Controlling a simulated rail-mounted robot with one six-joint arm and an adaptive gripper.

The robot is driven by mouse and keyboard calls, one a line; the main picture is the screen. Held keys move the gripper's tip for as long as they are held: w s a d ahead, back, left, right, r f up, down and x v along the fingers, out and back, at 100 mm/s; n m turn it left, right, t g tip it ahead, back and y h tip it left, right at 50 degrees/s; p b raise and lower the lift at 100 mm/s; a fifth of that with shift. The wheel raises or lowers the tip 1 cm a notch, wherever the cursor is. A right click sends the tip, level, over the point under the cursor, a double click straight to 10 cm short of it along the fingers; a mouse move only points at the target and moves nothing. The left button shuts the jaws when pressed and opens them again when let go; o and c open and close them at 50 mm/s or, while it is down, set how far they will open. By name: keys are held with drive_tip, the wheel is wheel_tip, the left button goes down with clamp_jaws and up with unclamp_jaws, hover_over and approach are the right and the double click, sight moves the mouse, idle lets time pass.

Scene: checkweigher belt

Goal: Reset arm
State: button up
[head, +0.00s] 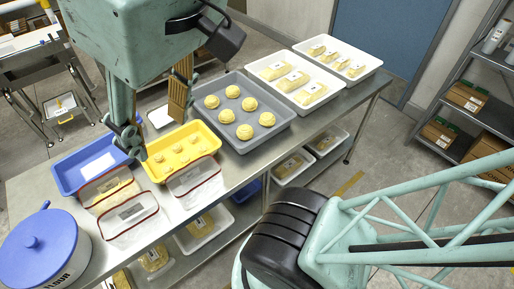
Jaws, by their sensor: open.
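My gripper (160,117) is in the upper left of the head view, above the table near the blue and yellow trays. My green lattice arm link with a black joint cover fills the lower right.
The steel table (310,122) carries a blue tray (67,181), yellow tray (205,128), grey tray (284,116) of dough pieces, white trays (325,96), clear red-rimmed containers (128,218) and a blue-lidded flour bin (75,262). A shelf rack (452,100) stands right.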

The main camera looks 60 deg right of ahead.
drive_tip(key=shift+s+f, duration=0.15)
drive_tip(key=shift+f, duration=0.45)
wheel_tip(320, 180, down, 6)
drive_tip(key=b, duration=0.7)
drive_tip(key=shift+f, duration=0.2)
drive_tip(key=shift+a, duration=0.1)
